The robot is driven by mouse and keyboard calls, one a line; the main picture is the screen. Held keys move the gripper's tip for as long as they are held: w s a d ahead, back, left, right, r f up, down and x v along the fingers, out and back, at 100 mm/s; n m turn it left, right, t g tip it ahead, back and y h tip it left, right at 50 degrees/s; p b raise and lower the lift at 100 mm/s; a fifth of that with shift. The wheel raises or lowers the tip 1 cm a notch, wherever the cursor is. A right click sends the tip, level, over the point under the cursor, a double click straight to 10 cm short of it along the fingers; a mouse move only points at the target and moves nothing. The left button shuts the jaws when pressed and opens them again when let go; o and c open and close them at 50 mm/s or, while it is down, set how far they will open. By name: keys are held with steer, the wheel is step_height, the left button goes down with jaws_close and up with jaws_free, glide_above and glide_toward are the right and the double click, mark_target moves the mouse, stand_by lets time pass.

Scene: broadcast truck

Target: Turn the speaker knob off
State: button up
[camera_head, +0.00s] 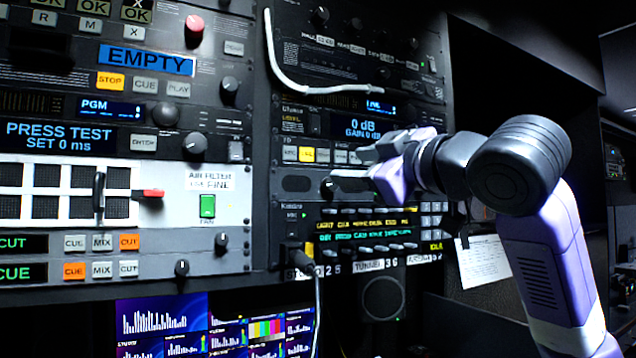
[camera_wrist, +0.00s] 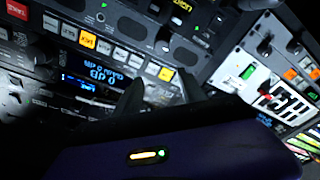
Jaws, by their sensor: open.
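My gripper (camera_head: 350,166) is open in front of the right-hand rack, with its fingers pointing left. A small black knob (camera_head: 328,187) sits by the lower fingertip, on the panel under the 0 dB display (camera_head: 364,126). I cannot tell if finger and knob touch. In the wrist view, my dark fingers (camera_wrist: 162,88) stand apart with nothing seen between them, and a black knob (camera_wrist: 165,38) is beyond them. No readable label shows which knob is the speaker knob. A round speaker grille (camera_head: 382,297) is lower on the rack.
A white cable (camera_head: 290,78) hangs across the upper rack. The left rack holds several knobs, a green switch (camera_head: 207,206) and a red-tipped lever (camera_head: 150,193). A monitor (camera_head: 215,325) is below. Open space lies in front of the racks.

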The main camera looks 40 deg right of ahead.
mark_target(330, 184)
steer(key=w+d+f+g+p, duration=0.1)
steer(key=w+d+f+p, duration=0.1)
steer(key=w, duration=0.5)
steer(key=shift+w+d+f+h+p, duration=0.15)
steer(key=shift+w+d+h+p, duration=0.2)
steer(key=shift+d+h, duration=0.1)
steer(key=shift+c, duration=0.5)
steer(key=shift+s, duration=0.1)
jaws_close()
